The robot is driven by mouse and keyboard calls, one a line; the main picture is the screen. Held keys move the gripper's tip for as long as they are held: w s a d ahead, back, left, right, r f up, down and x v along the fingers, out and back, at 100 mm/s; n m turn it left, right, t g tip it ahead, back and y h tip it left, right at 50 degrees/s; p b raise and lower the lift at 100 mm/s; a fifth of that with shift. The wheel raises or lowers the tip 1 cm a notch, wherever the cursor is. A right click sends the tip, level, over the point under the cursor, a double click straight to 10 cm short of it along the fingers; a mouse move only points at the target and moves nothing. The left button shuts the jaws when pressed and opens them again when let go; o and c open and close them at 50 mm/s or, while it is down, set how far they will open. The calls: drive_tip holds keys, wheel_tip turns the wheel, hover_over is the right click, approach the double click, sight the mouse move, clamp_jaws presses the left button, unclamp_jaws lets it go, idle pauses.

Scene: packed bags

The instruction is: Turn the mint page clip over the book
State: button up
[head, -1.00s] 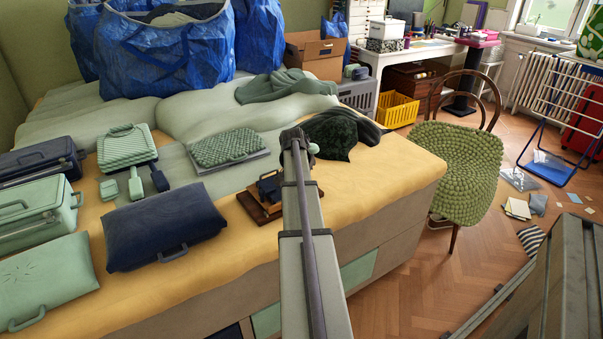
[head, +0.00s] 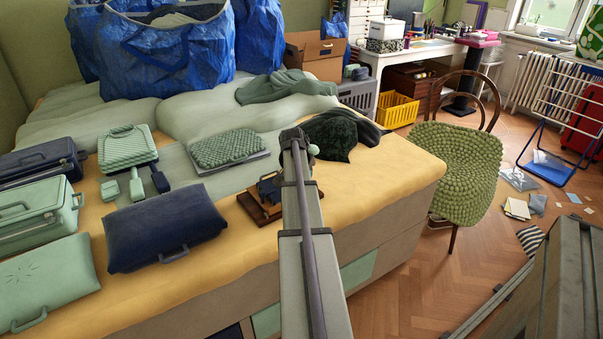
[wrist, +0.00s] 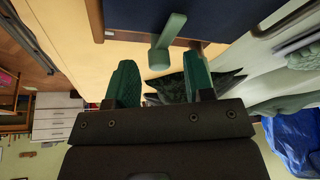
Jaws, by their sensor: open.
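The mint page clip (wrist: 168,42) shows at the top middle of the wrist view, a narrow bar with a rounded end. It overlaps the edge of a dark navy surface (wrist: 215,18), which seems to be the book. In the head view a small navy item (head: 268,187), probably the same book, sits on a brown wooden base (head: 250,208) on the bed. My gripper (wrist: 160,76) is open, its two green fingers apart, with the clip's rounded end in line with the gap. Contact cannot be told.
A navy pillow-like bag (head: 165,230) lies left of the wooden base, and a green knobbly bag (head: 228,148) behind it. A dark green cloth (head: 335,135) lies beyond my arm. The yellow bed cover (head: 385,180) to the right is clear.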

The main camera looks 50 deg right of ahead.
drive_tip(key=p+v, duration=0.8)
drive_tip(key=v, duration=0.2)
drive_tip(key=s+a+r+n+y+p, duration=0.1)
drive_tip(key=a+n, duration=0.4)
drive_tip(key=a, duration=1.2)
drive_tip(key=s+a+r+n+y+p, duration=0.1)
drive_tip(key=a+r+n+p, duration=0.3)
drive_tip(key=a, duration=1.3)
drive_tip(key=s+a+r+n+g+y+p, duration=0.1)
drive_tip(key=a+n+p, duration=0.3)
drive_tip(key=a, duration=1.3)
drive_tip(key=r+n+y, duration=0.1)
drive_tip(key=n, duration=0.2)
drive_tip(key=shift+s+a+r, duration=0.3)
